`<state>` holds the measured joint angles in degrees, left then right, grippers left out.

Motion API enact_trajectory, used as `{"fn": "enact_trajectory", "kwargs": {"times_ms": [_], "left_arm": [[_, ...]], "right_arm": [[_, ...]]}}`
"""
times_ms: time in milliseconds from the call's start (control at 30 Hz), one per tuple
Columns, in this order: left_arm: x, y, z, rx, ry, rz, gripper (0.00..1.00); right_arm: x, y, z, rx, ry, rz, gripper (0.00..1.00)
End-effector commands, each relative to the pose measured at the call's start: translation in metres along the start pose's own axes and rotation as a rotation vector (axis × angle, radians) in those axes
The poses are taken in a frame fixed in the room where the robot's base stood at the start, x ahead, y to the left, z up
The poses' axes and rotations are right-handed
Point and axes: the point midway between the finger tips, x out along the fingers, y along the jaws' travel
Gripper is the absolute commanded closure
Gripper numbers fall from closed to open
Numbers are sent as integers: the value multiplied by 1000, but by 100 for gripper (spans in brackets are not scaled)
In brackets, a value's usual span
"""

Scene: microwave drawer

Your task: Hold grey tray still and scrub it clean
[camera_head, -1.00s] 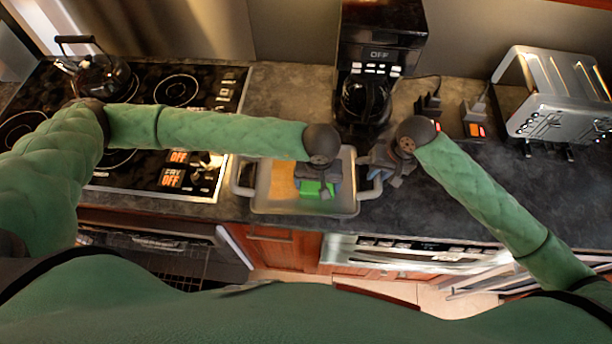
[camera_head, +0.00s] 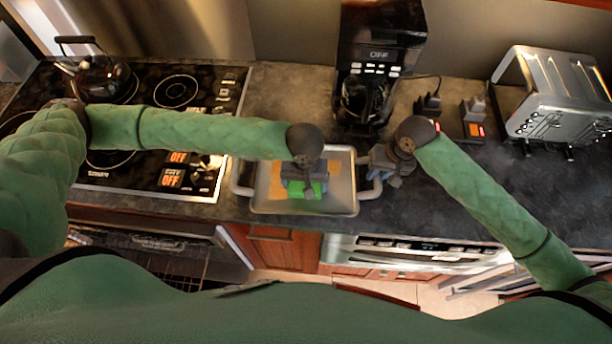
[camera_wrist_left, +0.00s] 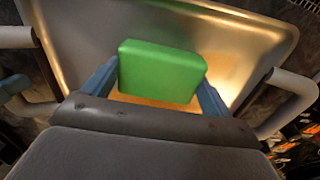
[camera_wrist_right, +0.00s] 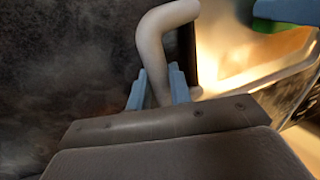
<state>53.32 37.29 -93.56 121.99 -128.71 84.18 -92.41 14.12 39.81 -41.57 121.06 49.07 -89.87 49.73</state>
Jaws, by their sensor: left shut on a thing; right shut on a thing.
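The grey tray (camera_head: 342,180) lies on the counter between the stove and the toaster, with a handle at each side and an orange-brown stain (camera_head: 277,180) on its floor. My left gripper (camera_head: 306,186) is inside the tray, shut on a green sponge (camera_head: 310,193). The sponge also shows between the fingers in the left wrist view (camera_wrist_left: 160,70); whether it touches the tray floor is hard to tell. My right gripper (camera_head: 378,172) is shut on the tray's right handle (camera_head: 372,188). The handle shows between the fingers in the right wrist view (camera_wrist_right: 152,50).
A black coffee maker (camera_head: 375,70) stands behind the tray. A kettle (camera_head: 95,75) sits on the black stove (camera_head: 150,120) at the left. Counter right of the tray is clear.

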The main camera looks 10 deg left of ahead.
Motion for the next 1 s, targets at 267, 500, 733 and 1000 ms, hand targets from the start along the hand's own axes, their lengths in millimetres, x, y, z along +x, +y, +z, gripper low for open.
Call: {"fn": "enact_trajectory", "kwargs": {"times_ms": [267, 500, 733, 1000], "left_arm": [[5, -21, 2, -6, -6, -15, 68], [4, -29, 2, -5, -6, -14, 68], [4, -36, 2, -5, -6, -14, 68], [2, -50, 3, -5, -5, -12, 68]], "right_arm": [[1, 3, 0, 3, 0, 5, 100], [1, 3, -1, 3, 0, 6, 100], [1, 4, -1, 3, 0, 6, 100], [1, 3, -1, 4, 1, 6, 100]]}}
